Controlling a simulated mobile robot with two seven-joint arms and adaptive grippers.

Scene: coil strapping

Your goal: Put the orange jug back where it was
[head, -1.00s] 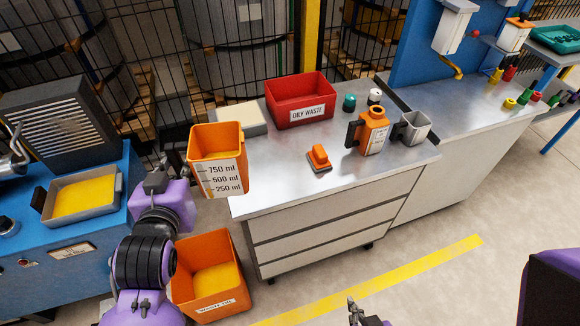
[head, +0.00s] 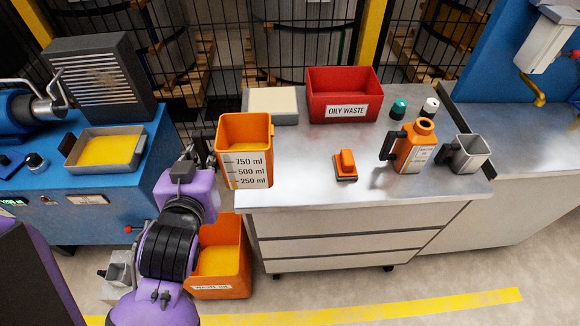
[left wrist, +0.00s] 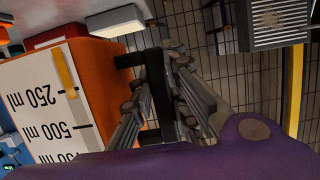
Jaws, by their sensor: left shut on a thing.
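The orange jug (head: 231,170) with a white millilitre scale is upright at the left end of the metal bench (head: 310,192). Its open top faces up, and it looks empty from here. My left gripper (head: 207,150) is shut on the jug's dark handle, on the jug's left side. In the left wrist view the fingers (left wrist: 160,95) close around the black handle beside the orange wall (left wrist: 95,75). Whether the jug's base touches the bench is not clear. My right gripper is not in view.
On the bench are a red OILY WASTE bin (head: 342,88), a pale block (head: 273,104), an orange device (head: 346,166), an orange canister (head: 413,148) and a grey cup (head: 469,153). An orange waste bin (head: 222,283) stands below. A tray (head: 104,148) of yellow liquid sits left. The bench's front middle is clear.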

